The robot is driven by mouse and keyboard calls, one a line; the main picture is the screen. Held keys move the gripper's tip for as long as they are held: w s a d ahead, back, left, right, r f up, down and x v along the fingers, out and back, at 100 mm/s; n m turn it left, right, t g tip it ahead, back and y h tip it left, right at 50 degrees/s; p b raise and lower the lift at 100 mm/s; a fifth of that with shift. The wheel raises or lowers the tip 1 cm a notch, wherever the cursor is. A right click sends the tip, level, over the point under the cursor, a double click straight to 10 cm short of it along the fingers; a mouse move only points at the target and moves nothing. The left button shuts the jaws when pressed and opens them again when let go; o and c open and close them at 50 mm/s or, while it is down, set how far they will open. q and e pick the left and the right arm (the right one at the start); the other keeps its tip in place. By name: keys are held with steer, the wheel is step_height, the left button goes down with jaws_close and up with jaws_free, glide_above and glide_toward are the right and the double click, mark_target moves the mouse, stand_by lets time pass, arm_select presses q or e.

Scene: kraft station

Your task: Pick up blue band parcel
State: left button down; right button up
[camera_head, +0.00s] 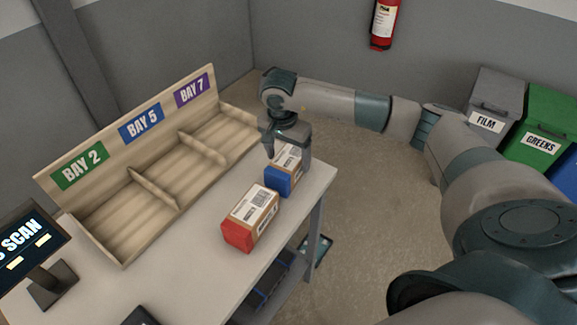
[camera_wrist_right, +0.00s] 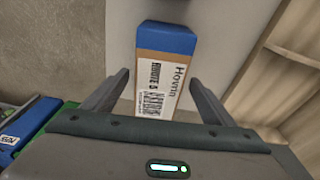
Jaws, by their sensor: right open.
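The blue band parcel (camera_head: 279,180) is a brown box with a blue end and a white label, lying near the far right corner of the table. My right gripper (camera_head: 289,153) is above its far part, fingers pointing down and partly covering it. In the right wrist view the parcel (camera_wrist_right: 167,75) lies between the two open fingers (camera_wrist_right: 160,90), with a visible gap on each side. Its near end is hidden by the gripper body. My left gripper is not in view.
A red-ended parcel (camera_head: 250,217) lies close by, nearer the camera. A wooden bay rack (camera_head: 126,205) marked BAY 2, BAY 5 and BAY 7 stands along the left of the table (camera_head: 186,262). A scan screen (camera_head: 30,240) is at far left. Bins (camera_head: 494,98) stand at right.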

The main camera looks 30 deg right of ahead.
steer(key=shift+d+f+p, duration=0.1)
steer(key=shift+f+p, duration=0.2)
steer(key=f+p, duration=0.1)
steer(key=f, duration=0.2)
steer(key=shift+d+p, duration=0.2)
steer(key=shift+p, duration=0.15)
steer(key=shift+w+d+f, duration=0.1)
steer(key=shift+f, duration=0.4)
steer(key=c, duration=1.4)
steer(key=shift+r, duration=0.15)
